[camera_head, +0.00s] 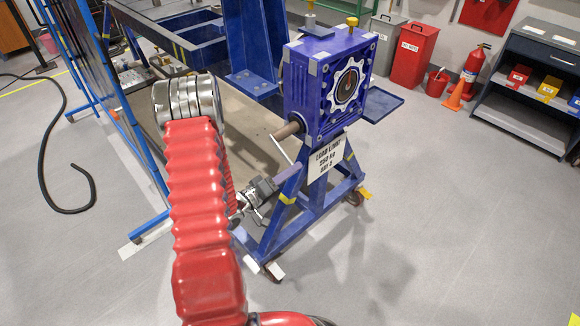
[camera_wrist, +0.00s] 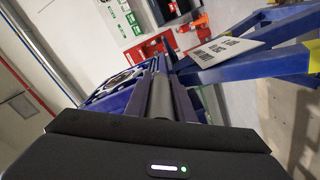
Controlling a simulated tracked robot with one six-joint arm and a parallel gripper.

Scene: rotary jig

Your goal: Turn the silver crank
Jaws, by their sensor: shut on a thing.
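The silver crank (camera_head: 282,149) hangs from the brown shaft end on the left side of the blue gearbox (camera_head: 312,92). Its thin arm slopes down and right to a greyish handle (camera_head: 288,174). My gripper (camera_head: 266,187) is at the handle's left end, low beside the blue stand, and is shut on it. In the wrist view a dark grey bar, the handle (camera_wrist: 162,97), runs forward between the two fingers of my gripper (camera_wrist: 164,85). The fingertips are small in the head view, and the far end of the handle is hard to make out.
The wheeled blue stand (camera_head: 285,228) carries a load-limit sign (camera_head: 327,158). A blue rail fence (camera_head: 110,110) stands at left. Red bins (camera_head: 413,55), an orange cone (camera_head: 456,96) and a shelf (camera_head: 525,85) stand back right. The floor at right is clear.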

